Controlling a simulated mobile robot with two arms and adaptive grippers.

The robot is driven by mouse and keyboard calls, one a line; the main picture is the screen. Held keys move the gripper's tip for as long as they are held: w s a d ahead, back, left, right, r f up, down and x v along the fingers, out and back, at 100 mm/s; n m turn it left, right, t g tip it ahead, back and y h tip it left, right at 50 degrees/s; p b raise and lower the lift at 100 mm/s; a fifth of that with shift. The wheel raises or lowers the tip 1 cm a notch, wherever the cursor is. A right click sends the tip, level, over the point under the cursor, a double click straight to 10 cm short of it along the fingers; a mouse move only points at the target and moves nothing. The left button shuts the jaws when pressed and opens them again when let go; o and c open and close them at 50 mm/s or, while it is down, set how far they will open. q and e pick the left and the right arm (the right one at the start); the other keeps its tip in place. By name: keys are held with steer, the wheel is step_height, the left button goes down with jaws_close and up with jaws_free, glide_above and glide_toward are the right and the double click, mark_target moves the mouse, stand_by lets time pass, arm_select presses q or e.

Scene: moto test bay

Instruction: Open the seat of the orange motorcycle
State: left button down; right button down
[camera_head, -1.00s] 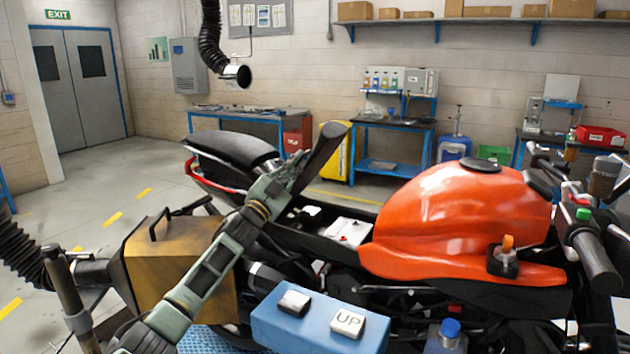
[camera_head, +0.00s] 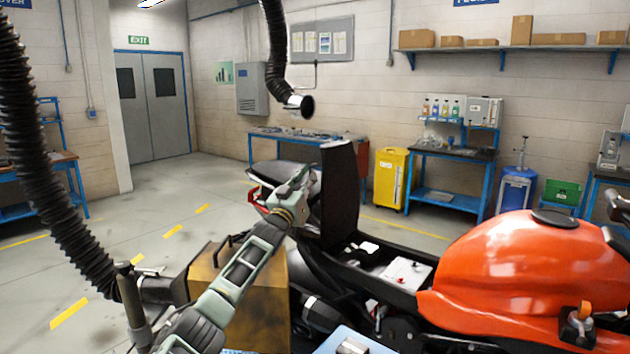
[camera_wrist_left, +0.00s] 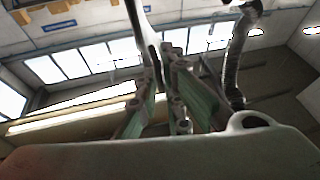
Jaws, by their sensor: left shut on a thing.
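The orange motorcycle (camera_head: 520,262) stands at the right in the head view. Its black seat (camera_head: 340,200) is lifted and stands nearly upright. The bay beneath it is exposed, with a light battery-like block (camera_head: 405,272) in front of the raised seat. My left gripper (camera_head: 308,183) is shut on the seat at its left side, near the upper part. In the left wrist view, the gripper's fingers (camera_wrist_left: 168,92) close around a thin dark edge. The exact contact is small and partly hidden. My right gripper is not in view.
A yellow-brown box (camera_head: 255,310) stands below my left arm. A black hose (camera_head: 45,150) hangs at the left, and another (camera_head: 277,50) hangs near the middle. A yellow cabinet (camera_head: 391,180) and blue benches line the back wall. The floor at the left is mostly clear.

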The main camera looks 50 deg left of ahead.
arm_select(q)
steer(key=shift+s+a+r, duration=0.1)
steer(key=shift+a+r, duration=0.1)
steer(key=shift+a, duration=0.1)
steer(key=c, duration=1.9)
jaws_free()
steer(key=shift+f, duration=0.15)
steer(key=shift+d, duration=0.1)
steer(key=v, duration=1.2)
